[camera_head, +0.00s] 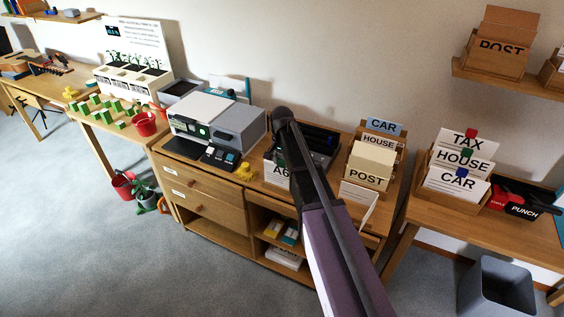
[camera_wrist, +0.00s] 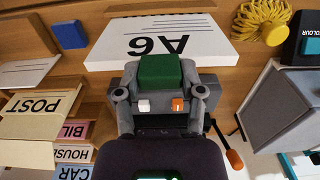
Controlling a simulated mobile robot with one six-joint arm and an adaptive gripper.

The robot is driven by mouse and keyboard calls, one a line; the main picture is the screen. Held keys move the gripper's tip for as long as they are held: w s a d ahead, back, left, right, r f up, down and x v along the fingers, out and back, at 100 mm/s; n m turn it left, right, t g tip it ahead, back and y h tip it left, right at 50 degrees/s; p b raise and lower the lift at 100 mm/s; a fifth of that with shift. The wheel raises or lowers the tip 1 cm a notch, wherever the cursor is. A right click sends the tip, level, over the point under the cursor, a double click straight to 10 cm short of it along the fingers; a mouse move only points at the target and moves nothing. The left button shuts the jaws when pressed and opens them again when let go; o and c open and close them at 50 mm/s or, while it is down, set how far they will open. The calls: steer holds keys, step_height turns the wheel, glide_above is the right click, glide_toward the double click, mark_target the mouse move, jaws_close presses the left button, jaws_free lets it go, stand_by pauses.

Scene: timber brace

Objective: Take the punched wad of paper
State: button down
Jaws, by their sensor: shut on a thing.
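The wad of paper is white and marked A6 (camera_wrist: 165,45). In the head view the wad (camera_head: 276,174) shows at the front of the cabinet top, partly behind my arm. A green block (camera_wrist: 160,68) sits at the wad's near edge in the wrist view. My gripper (camera_wrist: 160,88) is shut on this green block, one finger on either side. Whether block and wad are fastened together is hidden. A dark grey machine (camera_head: 322,143) stands behind the wad. Punch holes in the wad cannot be made out.
A grey printer (camera_head: 240,125) and a yellow coil (camera_head: 245,172) are left of the wad. A wooden POST box (camera_head: 370,165) stands right of it. A blue block (camera_wrist: 70,35) lies on the wood. Further right are a file rack (camera_head: 450,198), a PUNCH box (camera_head: 522,208) and a grey bin (camera_head: 497,290).

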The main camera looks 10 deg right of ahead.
step_height(320, 180, up, 2)
steer(key=shift+p, duration=0.7)
steer(key=s+r+p, duration=0.1)
steer(key=s, duration=1.5)
steer(key=shift+d, duration=0.3)
steer(key=shift+r, duration=0.1)
